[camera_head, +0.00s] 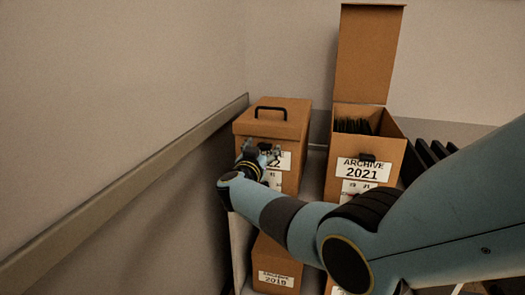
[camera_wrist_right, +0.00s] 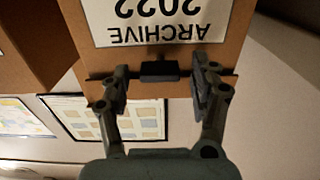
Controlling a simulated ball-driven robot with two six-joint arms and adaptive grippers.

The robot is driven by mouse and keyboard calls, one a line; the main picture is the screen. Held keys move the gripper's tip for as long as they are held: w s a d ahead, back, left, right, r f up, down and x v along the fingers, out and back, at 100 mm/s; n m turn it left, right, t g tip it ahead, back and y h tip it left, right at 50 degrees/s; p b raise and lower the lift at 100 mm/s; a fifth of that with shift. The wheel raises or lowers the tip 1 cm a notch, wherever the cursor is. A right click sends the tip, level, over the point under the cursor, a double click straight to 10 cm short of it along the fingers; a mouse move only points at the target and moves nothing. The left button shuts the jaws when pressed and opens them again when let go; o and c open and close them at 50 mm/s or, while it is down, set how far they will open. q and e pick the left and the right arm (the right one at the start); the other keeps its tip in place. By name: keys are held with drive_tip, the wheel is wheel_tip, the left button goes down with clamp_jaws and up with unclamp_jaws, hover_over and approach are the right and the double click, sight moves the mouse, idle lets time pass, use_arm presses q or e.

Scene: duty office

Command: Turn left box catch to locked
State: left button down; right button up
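The left box (camera_head: 272,118) is a brown archive box with its lid down and a black handle on top. My right gripper (camera_head: 267,154) is at its front and partly hides its label. In the right wrist view, upside down, the box front (camera_wrist_right: 250,15) carries the label "ARCHIVE 2022" (camera_wrist_right: 165,18). The small dark catch (camera_wrist_right: 160,71) lies crosswise by the lid seam. The open fingers of my right gripper (camera_wrist_right: 160,84) stand on either side of the catch, with a visible gap at both sides. My left gripper is not in view.
The right box (camera_head: 385,148), labelled "ARCHIVE 2021", stands beside it with its lid (camera_head: 371,55) raised and dark files inside. Another box (camera_head: 275,262) sits on a lower shelf. A wall with a rail (camera_head: 130,185) runs close on the left.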

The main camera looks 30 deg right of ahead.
drive_tip(key=c, duration=1)
drive_tip(key=shift+c, duration=0.2)
drive_tip(key=shift+m, duration=0.4)
drive_tip(key=m, duration=0.3)
drive_tip(key=shift+m, duration=0.3)
drive_tip(key=shift+s+f+m+b, duration=0.1)
drive_tip(key=shift+m+b, duration=0.85)
drive_tip(key=shift+m, duration=2.45)
drive_tip(key=shift+f+m+b, duration=0.1)
drive_tip(key=shift+m+b, duration=0.85)
drive_tip(key=shift+m, duration=2.45)
